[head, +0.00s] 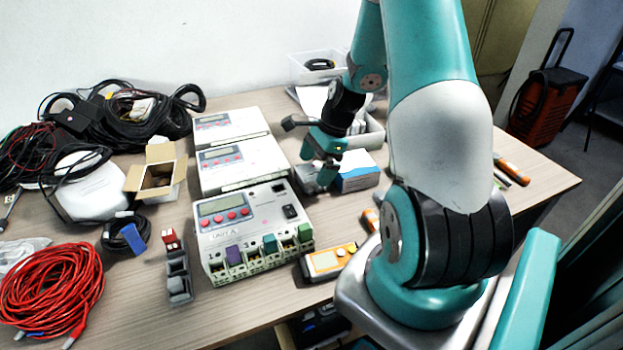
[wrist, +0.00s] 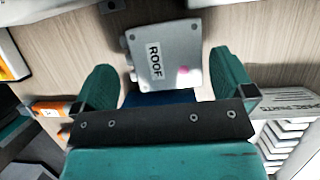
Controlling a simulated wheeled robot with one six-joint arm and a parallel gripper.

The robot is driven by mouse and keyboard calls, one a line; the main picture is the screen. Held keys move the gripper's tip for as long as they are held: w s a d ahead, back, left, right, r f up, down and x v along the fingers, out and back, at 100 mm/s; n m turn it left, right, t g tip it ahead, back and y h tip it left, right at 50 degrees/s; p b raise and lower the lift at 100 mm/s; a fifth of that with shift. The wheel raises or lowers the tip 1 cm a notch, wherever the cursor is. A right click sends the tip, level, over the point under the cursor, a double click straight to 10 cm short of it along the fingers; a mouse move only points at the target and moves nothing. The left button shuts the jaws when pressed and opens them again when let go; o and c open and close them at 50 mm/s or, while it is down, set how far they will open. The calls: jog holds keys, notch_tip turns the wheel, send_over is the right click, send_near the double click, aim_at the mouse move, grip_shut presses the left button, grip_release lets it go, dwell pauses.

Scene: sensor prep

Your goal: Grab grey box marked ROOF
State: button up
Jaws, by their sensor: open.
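The grey box marked ROOF (wrist: 168,55) lies on the table between the two teal fingers of my gripper (wrist: 160,85) in the wrist view. Its label reads ROOF, and a small pink spot shows near its lower right. The fingers stand apart on either side, with a gap to the box on both sides. In the head view the grey box (head: 312,178) is partly hidden below my gripper (head: 325,172), right of the row of white units.
White units with red buttons (head: 228,212) stand close on the left. A blue and white box (head: 357,172) is close on the right. An orange meter (head: 328,262) lies in front. Red cable (head: 52,290) and black cables (head: 110,115) fill the left of the table.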

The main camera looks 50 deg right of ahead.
jog(key=x, duration=0.2)
jog(key=shift+a+f, duration=0.1)
jog(key=shift+f, duration=0.25)
jog(key=shift+w, duration=0.1)
jog(key=c, duration=0.7)
jog(key=shift+r, duration=0.1)
